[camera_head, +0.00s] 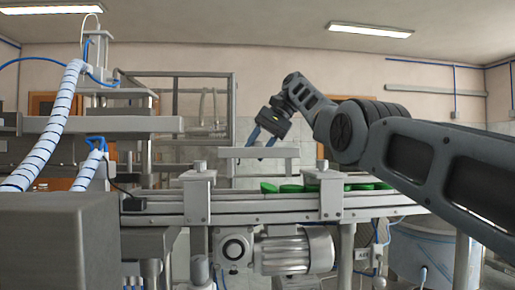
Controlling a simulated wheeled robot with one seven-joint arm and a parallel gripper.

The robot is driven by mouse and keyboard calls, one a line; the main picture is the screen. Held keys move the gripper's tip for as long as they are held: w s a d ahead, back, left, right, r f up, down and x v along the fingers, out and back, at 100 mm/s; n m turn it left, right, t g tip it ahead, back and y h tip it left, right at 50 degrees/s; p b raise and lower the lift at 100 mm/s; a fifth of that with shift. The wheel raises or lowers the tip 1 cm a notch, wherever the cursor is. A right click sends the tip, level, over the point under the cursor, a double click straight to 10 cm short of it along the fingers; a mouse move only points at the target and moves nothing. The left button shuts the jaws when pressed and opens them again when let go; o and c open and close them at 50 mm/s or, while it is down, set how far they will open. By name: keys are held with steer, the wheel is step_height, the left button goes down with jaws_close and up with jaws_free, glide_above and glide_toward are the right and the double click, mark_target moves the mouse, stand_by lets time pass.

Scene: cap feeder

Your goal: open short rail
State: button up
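A short light-grey rail (282,153) spans above the conveyor on legs, just behind the row of green caps. My gripper (262,139) reaches down from the right with its two blue fingers spread apart. It is open, and nothing shows between the fingers. The fingertips are close to the top edge of the short rail in the picture. I cannot tell whether they touch it or are in front of or behind it. My arm covers the area to the right.
The conveyor (260,208) runs across the middle with several green caps (291,188) on it. Grey clamp blocks (197,200) stand along it. A motor (295,250) hangs below. Machinery with blue-striped hoses (57,120) fills the left, and a large drum (420,255) stands lower right.

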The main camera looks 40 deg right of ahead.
steer(key=shift+o, duration=1.3)
steer(key=shift+r, duration=0.15)
steer(key=p+v, duration=0.5)
steer(key=v, duration=0.2)
steer(key=shift+r, duration=0.2)
steer(key=shift+s+d, duration=0.15)
